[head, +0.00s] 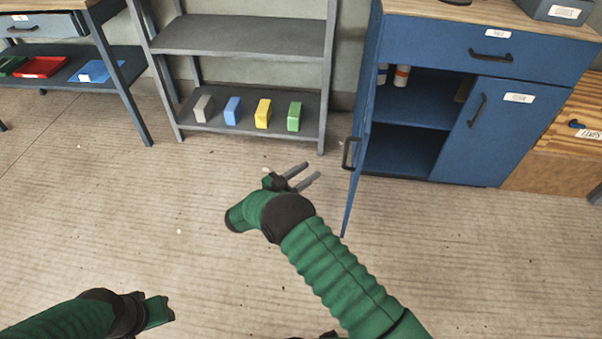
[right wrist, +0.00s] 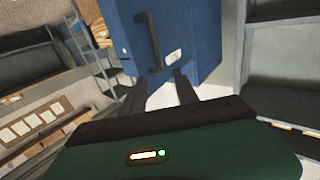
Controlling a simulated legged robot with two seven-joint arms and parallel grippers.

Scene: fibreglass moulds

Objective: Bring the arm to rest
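My right gripper (head: 306,176) reaches forward in the middle of the head view, above the floor and left of the open blue cabinet door (head: 354,150). Its two fingers are apart with nothing between them. In the right wrist view its fingers (right wrist: 183,88) are also apart, and the blue door (right wrist: 185,35) with its dark handle (right wrist: 148,42) shows beyond them. They look clear of the handle, though the gap is hard to judge. My left arm (head: 100,312) is at the lower left of the head view; its fingers cannot be made out.
The blue cabinet (head: 480,130) stands at the right, left door swung out towards me, bottles (head: 401,76) inside. A grey shelf (head: 240,36) holds several coloured blocks (head: 263,113) on its lower board. A workbench (head: 125,60) stands far left.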

